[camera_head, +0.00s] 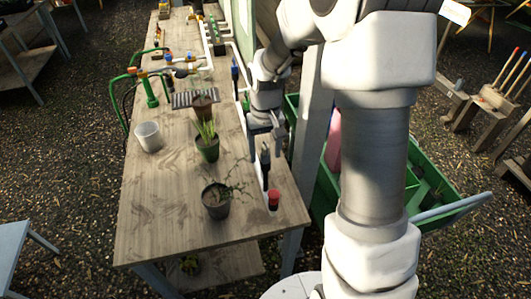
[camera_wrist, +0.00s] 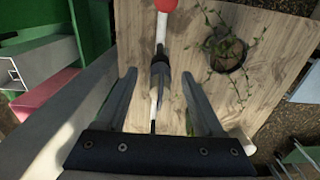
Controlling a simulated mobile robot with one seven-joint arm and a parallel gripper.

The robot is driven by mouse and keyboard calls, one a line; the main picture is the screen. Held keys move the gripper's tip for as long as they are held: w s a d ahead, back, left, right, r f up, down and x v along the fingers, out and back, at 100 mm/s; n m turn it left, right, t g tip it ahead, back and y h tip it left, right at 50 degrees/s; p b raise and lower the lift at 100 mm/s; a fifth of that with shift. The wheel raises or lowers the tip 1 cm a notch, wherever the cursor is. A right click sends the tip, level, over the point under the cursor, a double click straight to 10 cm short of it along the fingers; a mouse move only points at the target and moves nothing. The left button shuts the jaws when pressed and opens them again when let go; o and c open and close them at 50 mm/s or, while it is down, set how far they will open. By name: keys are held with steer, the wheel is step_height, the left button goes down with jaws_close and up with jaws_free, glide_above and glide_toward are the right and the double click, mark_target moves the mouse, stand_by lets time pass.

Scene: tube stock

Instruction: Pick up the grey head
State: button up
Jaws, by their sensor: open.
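The grey head (camera_head: 265,156) is a small dark grey piece near the table's right edge, just below my gripper in the head view. In the wrist view the grey head (camera_wrist: 160,70) shows along a thin white tube, between my two fingers. My gripper (camera_head: 265,137) is open and points down, with a finger on each side of it. In the wrist view my gripper (camera_wrist: 159,75) has clear gaps between both fingers and the head. I cannot tell the exact height of the fingertips over it.
A red-topped piece (camera_head: 274,196) stands nearer the table's front right corner. Potted plants (camera_head: 216,207) (camera_head: 207,150) and a white cup (camera_head: 149,137) stand left on the wooden table (camera_head: 160,220). A green crate (camera_head: 450,213) is right of the table. The front left tabletop is clear.

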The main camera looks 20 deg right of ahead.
mark_target(263, 153)
jaws_close()
steer(key=shift+r, duration=0.15)
stand_by(0.4)
steer(key=r, duration=0.4)
steer(key=shift+a+r+b, duration=0.1)
steer(key=shift+a+b, duration=0.15)
steer(key=shift+b, duration=0.15)
steer(key=a+r+b, duration=0.1)
steer(key=a+r, duration=0.5)
steer(key=a, duration=0.5)
steer(key=shift+r, duration=0.3)
steer(key=shift+a+r, duration=0.1)
steer(key=shift+r, duration=0.05)
steer(key=shift+r+p, duration=1.9)
steer(key=shift+r, duration=0.45)
